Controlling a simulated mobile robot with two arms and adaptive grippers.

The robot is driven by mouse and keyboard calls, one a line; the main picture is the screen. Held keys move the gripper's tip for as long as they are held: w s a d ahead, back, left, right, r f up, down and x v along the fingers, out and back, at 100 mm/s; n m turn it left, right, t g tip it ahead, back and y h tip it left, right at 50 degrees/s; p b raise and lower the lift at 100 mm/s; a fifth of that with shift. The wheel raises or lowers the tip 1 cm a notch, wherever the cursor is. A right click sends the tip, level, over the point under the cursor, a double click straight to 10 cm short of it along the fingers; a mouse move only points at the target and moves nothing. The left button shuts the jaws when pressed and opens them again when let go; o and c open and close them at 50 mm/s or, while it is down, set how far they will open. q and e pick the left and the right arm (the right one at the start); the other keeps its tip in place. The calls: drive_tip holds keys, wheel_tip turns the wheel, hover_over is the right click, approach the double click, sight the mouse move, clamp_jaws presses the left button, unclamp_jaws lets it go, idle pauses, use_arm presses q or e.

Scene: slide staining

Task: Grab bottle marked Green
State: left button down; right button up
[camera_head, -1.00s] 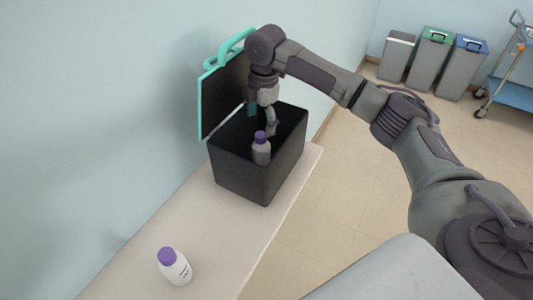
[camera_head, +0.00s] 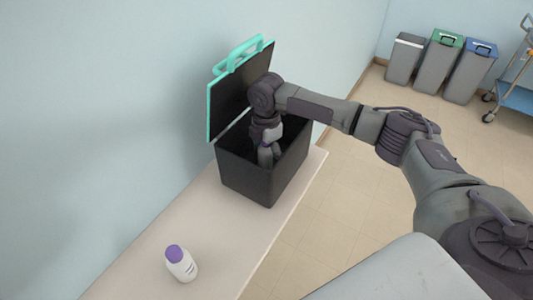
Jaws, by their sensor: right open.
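A dark open box (camera_head: 246,178) with a teal-rimmed lid stands farther along the counter. My right gripper (camera_head: 268,156) reaches down into the box, open, with its fingertips below the rim. A second purple-capped bottle, seen in the box before, does not show now; the gripper and box wall may hide it. No bottle marked Green can be made out. My left gripper is out of view.
The box lid (camera_head: 238,88) is tilted up against the wall side. The counter (camera_head: 222,225) is clear between the box and the near bottle. Several bins (camera_head: 437,62) and a blue cart (camera_head: 515,98) stand on the floor at the far right.

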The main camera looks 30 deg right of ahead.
drive_tip(key=c, duration=1.3)
drive_tip(key=shift+c, duration=0.2)
drive_tip(key=shift+r, duration=0.1)
